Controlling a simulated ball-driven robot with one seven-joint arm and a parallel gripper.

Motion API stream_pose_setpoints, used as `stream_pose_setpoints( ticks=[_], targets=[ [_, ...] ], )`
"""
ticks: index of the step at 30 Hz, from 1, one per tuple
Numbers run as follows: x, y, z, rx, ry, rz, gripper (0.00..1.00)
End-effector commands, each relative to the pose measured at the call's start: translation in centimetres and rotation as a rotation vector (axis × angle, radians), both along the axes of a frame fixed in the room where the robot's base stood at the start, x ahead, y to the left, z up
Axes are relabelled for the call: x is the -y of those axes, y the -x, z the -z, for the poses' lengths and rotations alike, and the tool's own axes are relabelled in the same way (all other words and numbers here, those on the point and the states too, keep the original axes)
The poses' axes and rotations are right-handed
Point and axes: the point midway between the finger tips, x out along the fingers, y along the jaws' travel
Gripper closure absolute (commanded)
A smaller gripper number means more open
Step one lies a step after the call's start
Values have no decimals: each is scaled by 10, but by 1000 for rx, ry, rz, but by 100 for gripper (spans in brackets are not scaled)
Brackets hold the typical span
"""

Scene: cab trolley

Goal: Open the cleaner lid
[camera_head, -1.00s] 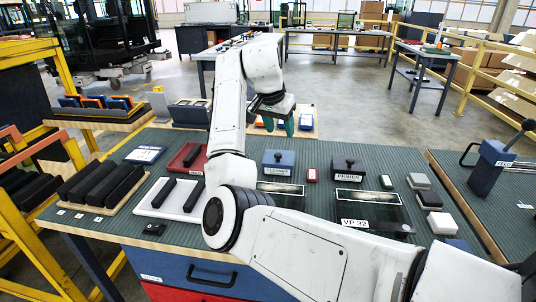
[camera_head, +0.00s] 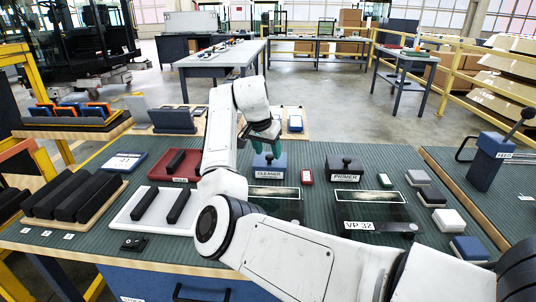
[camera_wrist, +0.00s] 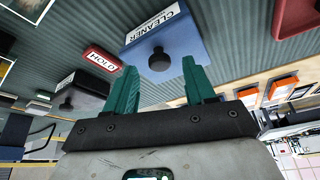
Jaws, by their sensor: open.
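My gripper (camera_head: 264,142) has green fingers and hangs above the box in the head view. In the wrist view my gripper (camera_wrist: 159,68) is open and empty, apart from the knob as far as I can tell.
A grey PRIMER box (camera_head: 345,170) with a similar knob stands to the right. A small red HOLD block (camera_head: 307,177) sits between them. Glass plates (camera_head: 375,215) lie in front. A white tray with black bars (camera_head: 150,222) and a red tray (camera_head: 160,179) are left.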

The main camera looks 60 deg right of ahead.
Motion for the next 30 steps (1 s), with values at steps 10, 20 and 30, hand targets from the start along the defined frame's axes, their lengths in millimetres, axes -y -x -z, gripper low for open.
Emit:
stream_pose_setpoints(
  ticks=[10,20,30],
  targets=[
    [6,0,16,0,1,-1,46],
    [6,0,15,0,1,-1,62],
    [6,0,15,0,1,-1,94]
  ],
)
